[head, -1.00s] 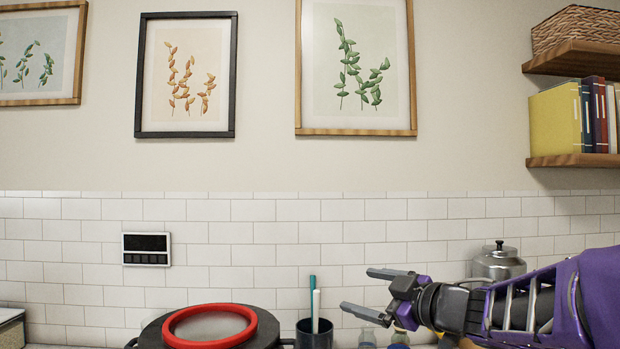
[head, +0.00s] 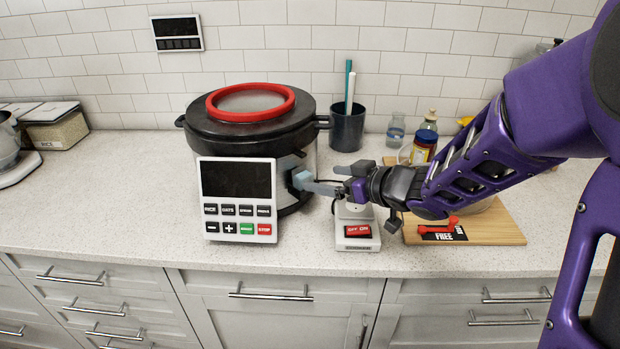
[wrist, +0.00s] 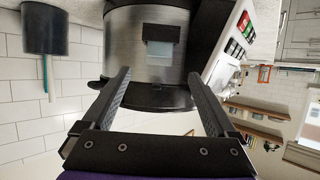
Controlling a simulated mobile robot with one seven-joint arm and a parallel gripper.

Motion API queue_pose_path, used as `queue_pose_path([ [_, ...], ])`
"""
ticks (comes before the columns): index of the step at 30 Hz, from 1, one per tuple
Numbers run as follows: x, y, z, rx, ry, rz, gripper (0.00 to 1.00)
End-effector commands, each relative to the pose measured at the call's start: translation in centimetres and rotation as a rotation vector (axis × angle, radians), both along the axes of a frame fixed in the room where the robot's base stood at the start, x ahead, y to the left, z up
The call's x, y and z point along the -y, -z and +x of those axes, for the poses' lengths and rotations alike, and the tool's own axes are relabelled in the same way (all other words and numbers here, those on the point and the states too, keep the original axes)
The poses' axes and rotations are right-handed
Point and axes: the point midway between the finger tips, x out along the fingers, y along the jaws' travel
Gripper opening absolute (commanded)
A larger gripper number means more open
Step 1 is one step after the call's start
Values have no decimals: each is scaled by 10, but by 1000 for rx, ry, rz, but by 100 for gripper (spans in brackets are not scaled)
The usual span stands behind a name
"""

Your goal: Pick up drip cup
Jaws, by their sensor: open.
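The drip cup (head: 301,180) is a small pale blue-grey cup at the right side of a round steel cooker (head: 309,160), below a dark bracket. In the wrist view the drip cup (wrist: 160,49) is centred on the cooker's steel wall, ahead of the fingertips and in line with the gap between them. My gripper (head: 326,179) is open just right of the cup, its fingers pointing left at it. In the wrist view my gripper (wrist: 160,76) has nothing between its fingers. In the head view one fingertip is close to the cup; I cannot tell whether they touch.
The cooker has a red-ringed lid (head: 250,103) and a front control panel (head: 237,200). A dark pen cup (head: 347,128) stands behind my gripper, and a white scale (head: 357,240) sits below it. A wooden board (head: 500,224) lies to the right.

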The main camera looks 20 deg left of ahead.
Motion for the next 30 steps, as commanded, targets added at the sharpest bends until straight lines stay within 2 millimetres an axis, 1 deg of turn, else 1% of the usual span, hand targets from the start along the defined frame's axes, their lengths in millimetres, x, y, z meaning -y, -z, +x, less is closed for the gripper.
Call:
queue_pose_path([
  [1, -7, 4, 4, 0, -2, 0, 92],
  [3, -12, 6, 7, 0, -1, 0, 92],
  [8, -20, 9, 12, 0, -1, 0, 92],
  [10, -25, 11, 16, 0, -1, 0, 92],
  [15, -47, 18, 30, 1, -3, -1, 92],
  [18, -55, 22, 36, 1, 0, 0, 92],
  [21, -58, 23, 38, 1, 0, 0, 92],
  [27, -58, 23, 38, 1, 1, -1, 92],
  [29, -58, 23, 38, 1, 1, -1, 82],
  [30, -58, 23, 38, 1, 1, -1, 74],
])
